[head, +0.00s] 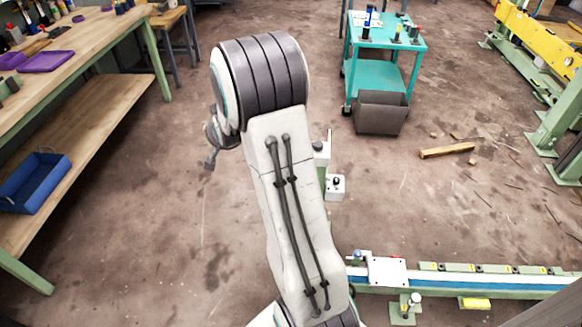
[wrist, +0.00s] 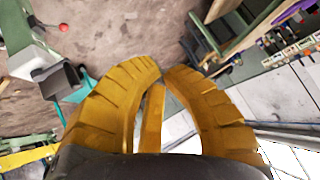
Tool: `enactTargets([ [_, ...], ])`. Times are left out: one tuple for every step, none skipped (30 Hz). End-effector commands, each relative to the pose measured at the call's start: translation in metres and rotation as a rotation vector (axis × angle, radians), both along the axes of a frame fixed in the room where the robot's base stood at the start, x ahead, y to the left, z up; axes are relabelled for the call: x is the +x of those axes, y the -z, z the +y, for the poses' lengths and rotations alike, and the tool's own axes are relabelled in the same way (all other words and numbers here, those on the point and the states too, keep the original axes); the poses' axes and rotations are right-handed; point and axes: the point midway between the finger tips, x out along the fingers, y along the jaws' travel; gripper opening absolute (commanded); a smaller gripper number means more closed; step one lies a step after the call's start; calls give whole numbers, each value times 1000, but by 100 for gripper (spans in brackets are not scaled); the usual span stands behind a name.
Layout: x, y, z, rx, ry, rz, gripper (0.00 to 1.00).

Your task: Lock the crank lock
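I cannot clearly make out the crank lock in either view. In the wrist view, a lever with a red ball knob (wrist: 64,27) stands at the upper left beside a grey and green fixture; whether it is the crank lock I cannot tell. In the head view, my raised arm fills the middle and the gripper's fingers are not visible.
A wooden workbench (head: 75,44) with a blue bin (head: 35,182) stands at left. A teal cart (head: 385,34) and a grey bin (head: 381,113) stand at the back. A low rail (head: 450,282) with a white plate (head: 388,271) lies at lower right.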

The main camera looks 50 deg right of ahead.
Motion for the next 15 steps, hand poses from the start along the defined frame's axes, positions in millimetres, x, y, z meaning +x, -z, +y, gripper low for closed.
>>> enactTargets([
  [9, 28, -20, 12, 46, -29, 0],
  [15, 39, -30, 16, 70, -55, 0],
  [21, 53, -45, 23, 104, -88, 0],
  [25, 64, -55, 28, 128, -116, 0],
  [28, 75, -66, 32, 152, -141, 0],
  [32, 91, -80, 38, 185, -177, 0],
  [33, 102, -91, 43, 208, -204, 0],
  [35, 114, -101, 46, 231, -231, 0],
  [35, 130, -114, 52, 261, -267, 0],
  [34, 142, -124, 55, 283, -294, 0],
  [33, 154, -133, 58, 305, -322, 0],
  [31, 170, -145, 63, 332, -357, 0],
  [28, 181, -154, 66, 352, -384, 0],
  [25, 193, -161, 69, 371, -410, 0],
  [20, 208, -171, 73, 396, -444, 0],
])
